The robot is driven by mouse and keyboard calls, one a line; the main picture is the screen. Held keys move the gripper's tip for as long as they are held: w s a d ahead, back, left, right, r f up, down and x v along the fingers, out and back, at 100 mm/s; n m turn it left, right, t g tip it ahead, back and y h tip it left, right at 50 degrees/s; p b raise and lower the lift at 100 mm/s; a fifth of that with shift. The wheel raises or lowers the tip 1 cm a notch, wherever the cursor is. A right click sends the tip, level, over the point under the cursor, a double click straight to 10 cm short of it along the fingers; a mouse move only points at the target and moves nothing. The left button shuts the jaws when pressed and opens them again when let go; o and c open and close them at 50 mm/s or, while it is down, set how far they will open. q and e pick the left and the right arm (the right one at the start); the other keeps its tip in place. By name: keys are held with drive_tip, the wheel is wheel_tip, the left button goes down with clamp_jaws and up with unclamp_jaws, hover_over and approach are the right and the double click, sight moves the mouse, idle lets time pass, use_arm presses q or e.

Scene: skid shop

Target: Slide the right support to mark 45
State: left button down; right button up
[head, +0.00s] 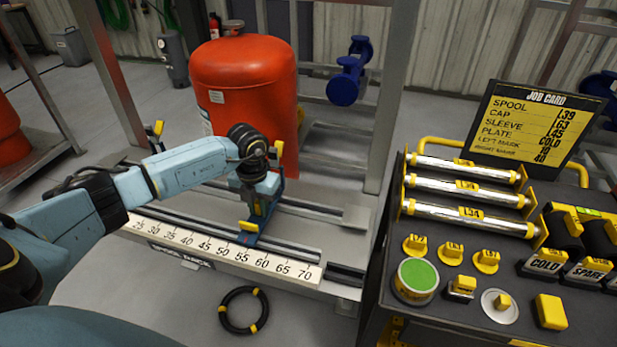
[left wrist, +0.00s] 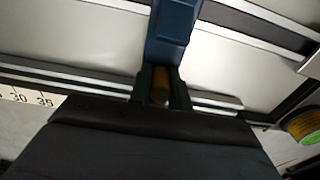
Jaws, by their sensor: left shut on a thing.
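The right support (head: 262,213) is a blue bracket with yellow parts, standing on the rails of the spool rack. Its yellow pointer (head: 249,226) is close to 55 on the white number scale (head: 220,250). My left gripper (head: 258,183) is at the support's upper part and partly hides it. In the left wrist view the blue support (left wrist: 172,32) rises ahead, and a yellow knob (left wrist: 160,86) sits between my shut fingers. The left support (head: 155,132), with a yellow top, stands farther left, partly behind my arm. My right gripper is not in view.
A red tank (head: 243,82) stands close behind the rack. A dark cart (head: 450,260) with tubes, caps and a job card (head: 537,120) is at the right. A black ring (head: 243,310) lies on the floor in front. The rails left of the right support look clear where visible.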

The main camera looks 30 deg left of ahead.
use_arm(q)
drive_tip(key=shift+s+a, duration=0.25)
drive_tip(key=shift+a, duration=0.65)
drive_tip(key=shift+s+a, duration=0.2)
drive_tip(key=shift+a, duration=0.7)
drive_tip(key=shift+s+a, duration=0.2)
drive_tip(key=shift+a, duration=0.55)
drive_tip(key=shift+s+a+b, duration=0.2)
drive_tip(key=shift+a+b, duration=0.15)
drive_tip(key=shift+a, duration=0.6)
drive_tip(key=shift+s+a+b, duration=0.15)
drive_tip(key=shift+a, duration=0.5)
drive_tip(key=shift+s+a+b, duration=0.15)
drive_tip(key=shift+a, duration=0.45)
drive_tip(key=c, duration=1.3)
unclamp_jaws()
drive_tip(key=shift+d, duration=0.1)
